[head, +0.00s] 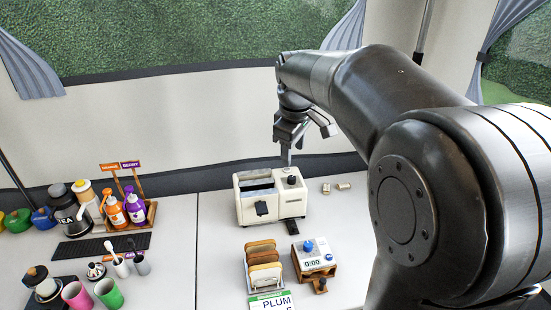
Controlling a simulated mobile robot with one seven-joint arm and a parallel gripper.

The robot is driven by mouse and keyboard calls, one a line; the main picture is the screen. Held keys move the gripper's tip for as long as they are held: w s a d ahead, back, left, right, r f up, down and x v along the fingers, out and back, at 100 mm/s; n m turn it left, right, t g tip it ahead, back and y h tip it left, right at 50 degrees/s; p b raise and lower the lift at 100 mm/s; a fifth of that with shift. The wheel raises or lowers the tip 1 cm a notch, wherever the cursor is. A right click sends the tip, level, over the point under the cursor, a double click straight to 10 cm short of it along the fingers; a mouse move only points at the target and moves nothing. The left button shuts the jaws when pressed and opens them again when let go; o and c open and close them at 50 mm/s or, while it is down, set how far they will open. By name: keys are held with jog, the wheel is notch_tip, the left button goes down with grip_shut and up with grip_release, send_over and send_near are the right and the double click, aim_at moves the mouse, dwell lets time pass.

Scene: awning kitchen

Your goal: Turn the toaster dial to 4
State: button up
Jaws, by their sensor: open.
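The cream toaster (257,205) stands on the white counter near the back wall. Its long slot is on top, and a dark lever sits on its front face. A dark round dial (291,180) is on the toaster's top right; its markings are too small to read. My gripper (288,160) hangs just above the dial, fingers pointing down. It is open and appears empty. Whether a fingertip touches the dial cannot be told from this view.
A rack of toast slices (264,268) and a timer on a wooden stand (316,260) stand in front of the toaster. Two small cylinders (343,186) lie to its right. Bottles in a caddy (127,211), a TEA flask (70,212) and cups (108,293) fill the left.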

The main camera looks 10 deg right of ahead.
jog(key=w+d+f+n+g, duration=0.15)
jog(key=w+f+n, duration=0.3)
jog(key=w, duration=0.65)
jog(key=n+g, duration=0.1)
jog(key=n, duration=0.2)
send_over(292, 177)
notch_tip(292, 177, down, 10)
jog(key=shift+y, duration=0.3)
notch_tip(292, 177, down, 10)
jog(key=shift+r, duration=0.15)
jog(key=c, duration=1)
jog(key=shift+o, duration=0.2)
